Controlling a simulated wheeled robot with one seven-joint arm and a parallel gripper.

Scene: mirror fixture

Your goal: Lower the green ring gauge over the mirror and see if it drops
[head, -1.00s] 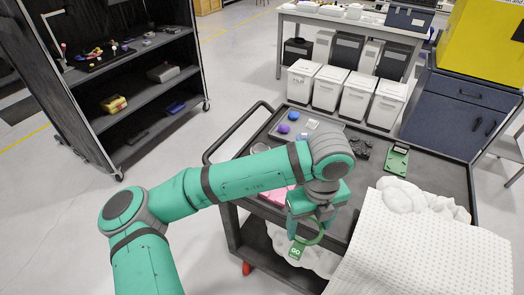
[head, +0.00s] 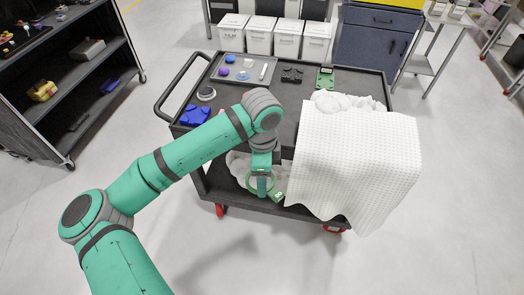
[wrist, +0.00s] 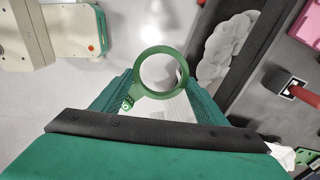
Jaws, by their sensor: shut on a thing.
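The green ring gauge (head: 279,196) hangs from my gripper (head: 262,178) in front of the cart's near edge, with its tag at the lower right. In the wrist view the ring (wrist: 165,96) is held at the tips of my gripper (wrist: 150,98), with a "GO" tag at its lower left. Bare floor shows through most of the ring. A small round piece with a pale face and dark rim (head: 206,93) sits on the cart top at the left; I cannot tell if it is the mirror. It is well apart from the ring.
The black cart (head: 300,88) carries a grey tray (head: 225,75) of small coloured pieces, a blue block (head: 195,115) and a green device (head: 325,77). A white dimpled sheet (head: 355,160) drapes over its right side. Crumpled white wrap (wrist: 222,55) lies on the lower shelf.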

